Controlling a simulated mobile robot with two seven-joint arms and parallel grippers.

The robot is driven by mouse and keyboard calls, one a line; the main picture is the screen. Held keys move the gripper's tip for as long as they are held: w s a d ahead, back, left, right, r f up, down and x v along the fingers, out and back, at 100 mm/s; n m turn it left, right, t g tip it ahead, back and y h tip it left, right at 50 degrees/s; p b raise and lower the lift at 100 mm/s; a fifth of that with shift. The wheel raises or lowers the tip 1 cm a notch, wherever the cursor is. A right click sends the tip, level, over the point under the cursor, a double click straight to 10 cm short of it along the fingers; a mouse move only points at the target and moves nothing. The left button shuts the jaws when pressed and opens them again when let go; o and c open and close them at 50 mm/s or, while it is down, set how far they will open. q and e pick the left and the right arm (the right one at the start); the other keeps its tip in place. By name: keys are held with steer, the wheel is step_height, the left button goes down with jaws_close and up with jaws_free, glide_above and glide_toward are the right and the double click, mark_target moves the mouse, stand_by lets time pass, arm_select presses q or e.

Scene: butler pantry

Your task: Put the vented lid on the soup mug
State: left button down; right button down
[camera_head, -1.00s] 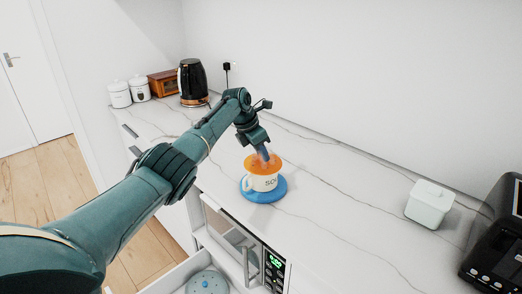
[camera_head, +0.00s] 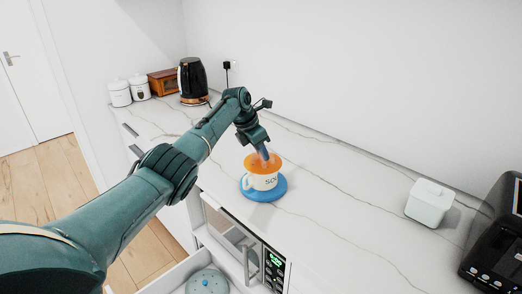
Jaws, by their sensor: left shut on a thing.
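The soup mug (camera_head: 262,182) is white with dark lettering and stands upright on a round blue mat (camera_head: 264,195) on the counter. The orange lid (camera_head: 251,161) lies over the mug's mouth; I cannot tell whether it is fully seated. My left gripper (camera_head: 266,158) is directly above the mug, pointing down, shut on the lid at its top. The fingertips partly cover the lid's middle. My right gripper is out of view.
An open drawer below holds a round grey-blue lid-like thing (camera_head: 207,283). A microwave (camera_head: 240,245) sits under the counter. A white lidded box (camera_head: 429,203) and a black machine (camera_head: 497,245) stand at right. A kettle (camera_head: 193,82), wooden box (camera_head: 163,83) and canisters (camera_head: 120,94) stand behind.

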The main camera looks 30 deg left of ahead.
arm_select(q)
steer(key=c, duration=1.1)
jaws_free()
steer(key=b+v, duration=0.1)
steer(key=v, duration=1.2)
steer(key=shift+r+b, duration=0.15)
steer(key=shift+b, duration=0.2)
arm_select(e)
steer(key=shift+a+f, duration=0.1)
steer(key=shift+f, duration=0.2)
